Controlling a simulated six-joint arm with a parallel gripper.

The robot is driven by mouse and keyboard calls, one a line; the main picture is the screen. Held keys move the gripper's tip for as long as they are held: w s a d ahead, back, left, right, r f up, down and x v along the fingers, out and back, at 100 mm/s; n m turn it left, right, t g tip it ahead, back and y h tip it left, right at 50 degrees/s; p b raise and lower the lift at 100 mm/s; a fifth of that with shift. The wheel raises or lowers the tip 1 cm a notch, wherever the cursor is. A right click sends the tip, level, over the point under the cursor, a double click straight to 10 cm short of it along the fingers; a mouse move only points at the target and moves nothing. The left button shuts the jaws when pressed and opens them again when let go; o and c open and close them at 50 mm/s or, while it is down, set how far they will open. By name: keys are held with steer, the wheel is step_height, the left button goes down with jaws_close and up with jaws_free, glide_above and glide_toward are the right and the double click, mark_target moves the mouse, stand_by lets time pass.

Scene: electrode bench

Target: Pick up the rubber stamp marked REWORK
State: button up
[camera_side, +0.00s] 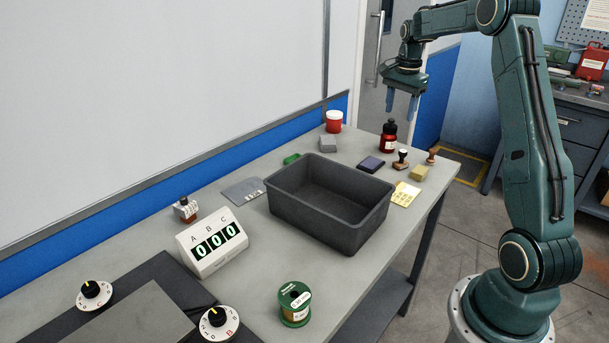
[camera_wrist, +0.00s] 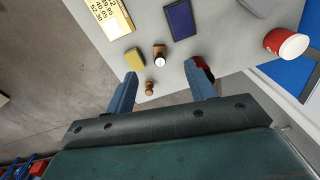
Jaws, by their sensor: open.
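My gripper (camera_side: 401,112) is open and empty, held in the air above the far right end of the bench; its two fingers also show in the wrist view (camera_wrist: 162,75). A stamp with a dark knob and dark reddish base (camera_side: 401,159) stands upright beside the ink pad; it shows in the wrist view (camera_wrist: 159,55) between the fingers, seen from above. A smaller wooden stamp (camera_side: 431,156) stands near the bench edge, and in the wrist view (camera_wrist: 150,88) it lies between the fingers, lower down. I cannot read REWORK on either stamp.
A dark blue ink pad (camera_side: 371,165), yellow block (camera_side: 419,174), yellow printed card (camera_side: 405,195) and red bottle with black cap (camera_side: 388,137) stand close by. In the wrist view my right finger partly covers the bottle. A deep grey bin (camera_side: 345,238) stands nearer the bench middle.

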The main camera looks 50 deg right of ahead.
mark_target(403, 151)
steer(key=shift+s+d+f+m, duration=0.3)
steer(key=shift+d+f, duration=0.65)
steer(key=shift+f, duration=1.25)
steer(key=shift+s+d+f+m, duration=0.1)
steer(key=shift+d+f+m, duration=0.65)
steer(key=shift+f, duration=1.45)
steer(key=shift+s+d+f+m, duration=0.2)
steer(key=shift+d+f, duration=0.95)
steer(key=shift+f, duration=1.05)
steer(key=shift+f, duration=0.1)
steer(key=shift+a+f, duration=0.15)
steer(key=shift+f, duration=1.1)
steer(key=shift+a+f, duration=0.1)
steer(key=shift+f, duration=1.15)
steer(key=c, duration=1.1)
